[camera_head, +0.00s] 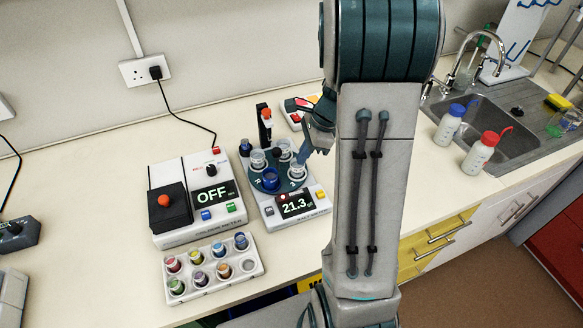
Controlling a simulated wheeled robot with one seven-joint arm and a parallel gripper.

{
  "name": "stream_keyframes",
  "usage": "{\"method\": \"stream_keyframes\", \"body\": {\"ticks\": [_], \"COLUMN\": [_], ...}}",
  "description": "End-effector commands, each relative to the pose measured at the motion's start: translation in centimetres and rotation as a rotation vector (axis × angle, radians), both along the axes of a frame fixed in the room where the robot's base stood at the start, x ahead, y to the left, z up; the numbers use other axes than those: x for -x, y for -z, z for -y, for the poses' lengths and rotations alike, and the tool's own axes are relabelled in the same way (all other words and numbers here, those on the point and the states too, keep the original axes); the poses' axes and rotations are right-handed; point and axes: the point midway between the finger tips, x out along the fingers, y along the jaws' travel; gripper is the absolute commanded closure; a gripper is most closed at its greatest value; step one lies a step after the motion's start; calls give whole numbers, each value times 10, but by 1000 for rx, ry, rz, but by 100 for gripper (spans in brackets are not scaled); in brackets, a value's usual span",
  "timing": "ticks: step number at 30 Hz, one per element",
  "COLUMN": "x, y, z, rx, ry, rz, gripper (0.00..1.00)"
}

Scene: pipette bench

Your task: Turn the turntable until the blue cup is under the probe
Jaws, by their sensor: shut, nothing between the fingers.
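The dark teal turntable (283,186) sits on a white device with a display reading 21.3. The blue cup (270,179) stands at the front of the turntable, on the side toward the display. Several clear cups stand around the rest of the disc, one of them (297,171) at the right. A black post with an orange top (265,125) rises behind the turntable; it seems to carry the probe, whose tip I cannot make out. The blue cup is apart from that post. My gripper (302,156) is shut and empty at the turntable's back right; whether it touches a cup is unclear.
Left of the turntable stands a white box (195,224) with an OFF display and an orange knob on black. A white rack (247,284) of coloured vials lies in front. A small blue-capped vial (245,148) stands close left.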

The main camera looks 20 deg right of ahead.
Motion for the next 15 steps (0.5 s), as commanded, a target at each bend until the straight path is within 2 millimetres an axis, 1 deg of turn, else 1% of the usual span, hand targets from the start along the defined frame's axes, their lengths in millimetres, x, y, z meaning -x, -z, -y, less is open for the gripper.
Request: {"method": "stream_keyframes", "body": {"ticks": [5, 9, 15], "x": [-1, -3, -6], "y": [21, 47, 75], "z": [-8, -18, -29], "rx": [-3, -2, -1], "ry": [5, 3, 4], "rz": [-7, -8, -5], "gripper": [100, 100, 100]}}
